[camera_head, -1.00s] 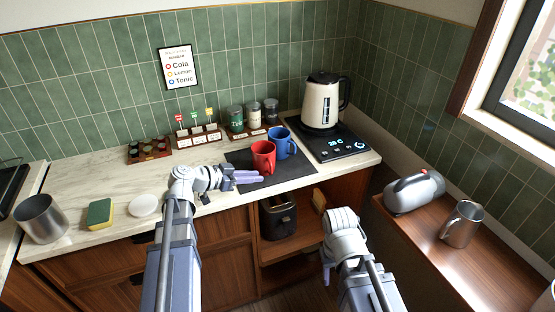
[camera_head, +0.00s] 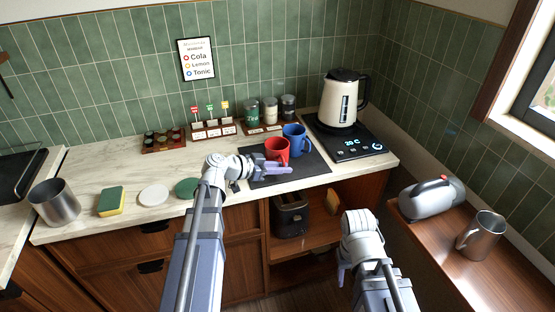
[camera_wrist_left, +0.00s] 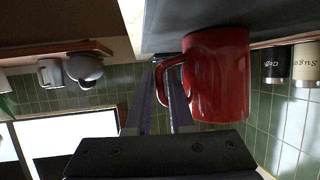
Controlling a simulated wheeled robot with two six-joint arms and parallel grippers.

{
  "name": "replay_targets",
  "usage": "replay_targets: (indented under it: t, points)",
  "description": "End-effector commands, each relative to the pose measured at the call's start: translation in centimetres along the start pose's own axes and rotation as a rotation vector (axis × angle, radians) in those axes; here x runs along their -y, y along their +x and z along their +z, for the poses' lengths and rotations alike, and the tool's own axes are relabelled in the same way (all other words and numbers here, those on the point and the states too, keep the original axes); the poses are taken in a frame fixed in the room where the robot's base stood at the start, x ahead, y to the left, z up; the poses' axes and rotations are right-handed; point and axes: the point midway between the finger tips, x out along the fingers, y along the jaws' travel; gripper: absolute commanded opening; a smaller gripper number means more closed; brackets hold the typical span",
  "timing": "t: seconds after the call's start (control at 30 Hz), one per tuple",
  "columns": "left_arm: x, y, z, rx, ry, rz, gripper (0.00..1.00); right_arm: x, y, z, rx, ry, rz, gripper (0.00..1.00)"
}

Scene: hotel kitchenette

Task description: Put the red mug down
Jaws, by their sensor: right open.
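The red mug (camera_head: 276,149) stands on the dark mat (camera_head: 308,166) on the counter. It fills the middle of the left wrist view (camera_wrist_left: 218,75), which is turned over, so the mat shows above it. My left gripper (camera_head: 277,167) is low at the mug's near side. Its fingers (camera_wrist_left: 163,90) reach to the mug's handle, one on each side of it; I cannot tell whether they press on it. My right gripper (camera_head: 342,272) is open and empty, low in front of the counter, partly hidden by its wrist.
A blue mug (camera_head: 295,138) stands close behind the red one. A kettle (camera_head: 341,98) is on a black base (camera_head: 352,143) to the right. Jars (camera_head: 270,108) stand behind. A green coaster (camera_head: 187,188), white coaster (camera_head: 153,194) and sponge (camera_head: 111,201) lie left.

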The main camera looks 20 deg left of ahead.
Motion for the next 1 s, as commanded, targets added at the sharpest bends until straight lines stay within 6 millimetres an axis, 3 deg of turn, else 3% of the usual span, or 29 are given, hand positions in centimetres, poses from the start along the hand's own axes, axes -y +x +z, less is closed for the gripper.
replay_targets:
  t: [0.27,0.47,0.67,1.0]
  points:
    - [0.1,3.8,-0.2,0.000,0.000,0.001,0.20,0.1,1.3,-0.1,0.000,0.000,0.000,0.50]
    - [0.0,3.8,-0.3,0.000,0.000,0.000,0.20,0.1,1.1,-0.1,0.000,0.000,0.000,0.50]
    - [0.0,3.8,-0.3,0.000,0.000,0.000,0.00,0.1,1.1,-0.1,0.000,0.000,0.000,0.50]
    - [0.0,3.8,-0.3,0.000,0.000,0.000,0.00,0.1,1.1,-0.1,0.000,0.000,0.000,0.50]
